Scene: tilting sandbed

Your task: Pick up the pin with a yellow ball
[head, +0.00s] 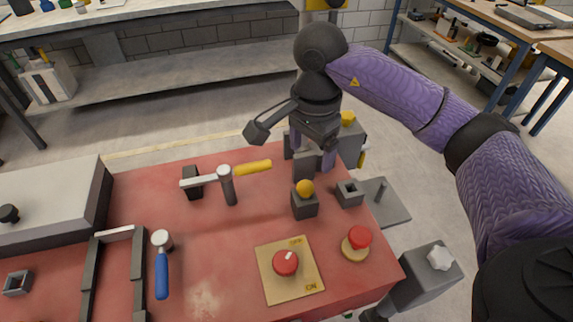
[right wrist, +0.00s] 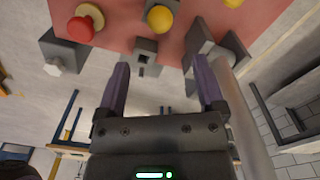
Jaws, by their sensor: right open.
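The pin's yellow ball (head: 305,188) sits on top of a dark block (head: 304,207) on the right half of the red table. The ball also shows at the top of the right wrist view (right wrist: 160,18). My right gripper (head: 313,155) is open and empty, beyond the ball near the table's far edge. Its purple fingers (right wrist: 162,68) are apart, with the ball outside them. The pin's shaft below the ball is hidden. My left gripper is not in view.
A square socket block (head: 349,194) stands right of the ball. A grey block with a yellow knob (head: 348,118) is behind my gripper. A yellow-handled lever (head: 252,167) is to the left. A red button (head: 286,263) and red knob (head: 359,237) are nearer.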

